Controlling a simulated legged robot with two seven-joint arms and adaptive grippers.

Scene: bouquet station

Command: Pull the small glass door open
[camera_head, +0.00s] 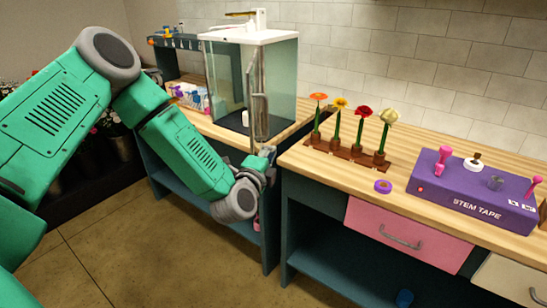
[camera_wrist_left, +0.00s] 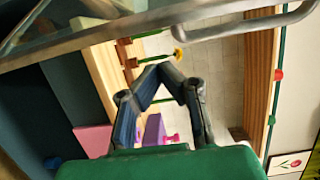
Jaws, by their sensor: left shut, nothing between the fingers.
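The small glass cabinet (camera_head: 278,85) stands on the wooden counter, with a white top. Its glass door (camera_head: 257,70) shows as a narrow, nearly edge-on panel at the front and appears swung outward, partly open. A grey vertical bar handle (camera_head: 260,108) is on the door. My left gripper (camera_head: 268,153) is just below the handle, by the door's lower end. In the left wrist view, my left gripper's fingertips (camera_wrist_left: 160,68) meet with nothing between them. The handle (camera_wrist_left: 245,27) and the door's metal edge (camera_wrist_left: 95,47) cross above the fingers, apart from them. My right gripper is not in view.
Several potted flowers (camera_head: 352,130) stand in a brown rack right of the cabinet. A purple stem tape box (camera_head: 470,192) and a purple tape roll (camera_head: 383,186) sit on the right counter. A pink drawer (camera_head: 405,232) is below. A gap separates the counters.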

